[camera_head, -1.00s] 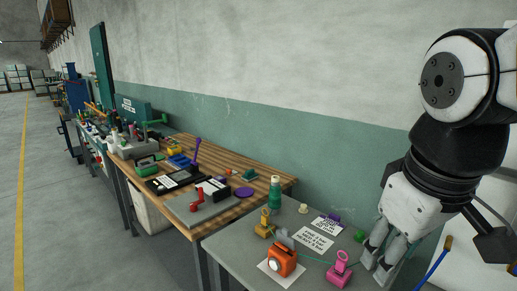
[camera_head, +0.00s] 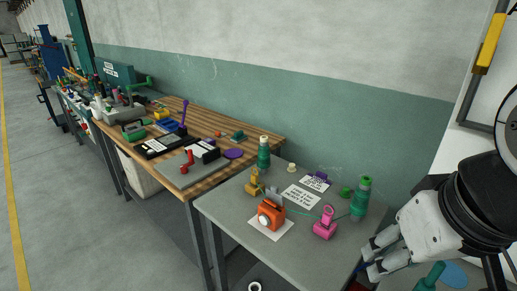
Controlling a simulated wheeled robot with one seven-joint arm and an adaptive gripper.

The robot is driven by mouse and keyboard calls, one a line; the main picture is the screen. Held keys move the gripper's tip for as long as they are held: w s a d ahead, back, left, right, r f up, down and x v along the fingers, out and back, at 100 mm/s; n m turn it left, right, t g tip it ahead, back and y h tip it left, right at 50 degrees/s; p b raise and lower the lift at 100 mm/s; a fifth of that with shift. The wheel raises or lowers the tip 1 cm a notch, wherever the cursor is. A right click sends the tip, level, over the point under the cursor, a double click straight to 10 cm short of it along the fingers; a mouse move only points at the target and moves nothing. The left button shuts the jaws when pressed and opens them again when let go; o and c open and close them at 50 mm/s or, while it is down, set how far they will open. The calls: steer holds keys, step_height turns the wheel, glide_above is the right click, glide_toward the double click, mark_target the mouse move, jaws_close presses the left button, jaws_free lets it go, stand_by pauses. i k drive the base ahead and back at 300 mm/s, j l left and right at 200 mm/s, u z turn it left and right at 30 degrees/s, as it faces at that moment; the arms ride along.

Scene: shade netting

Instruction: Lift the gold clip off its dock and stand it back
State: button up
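The gold clip (camera_head: 255,183) stands at the left side of the grey table, behind an orange device. What I take for its dock is small and partly hidden there, and I cannot make out how the clip sits on it. My gripper (camera_head: 367,258) is at the table's right edge, well to the right of the clip. Its two fingers are apart and point left, with nothing visible held between them.
The orange device (camera_head: 270,214) lies on a white sheet. A pink clip (camera_head: 325,223) and a green spool (camera_head: 361,197) stand nearer my gripper. Another green spool (camera_head: 263,153) stands at the back. The grey table's (camera_head: 285,252) front is clear. A cluttered wooden bench (camera_head: 262,143) adjoins left.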

mark_target(254, 177)
steer(key=i+j, duration=0.2)
steer(key=j, duration=0.15)
steer(key=i+j+z, duration=0.15)
steer(key=j, duration=0.25)
steer(key=i+j, duration=0.2)
steer(key=j, duration=0.15)
steer(key=i+j+z, duration=0.15)
steer(key=j, duration=0.25)
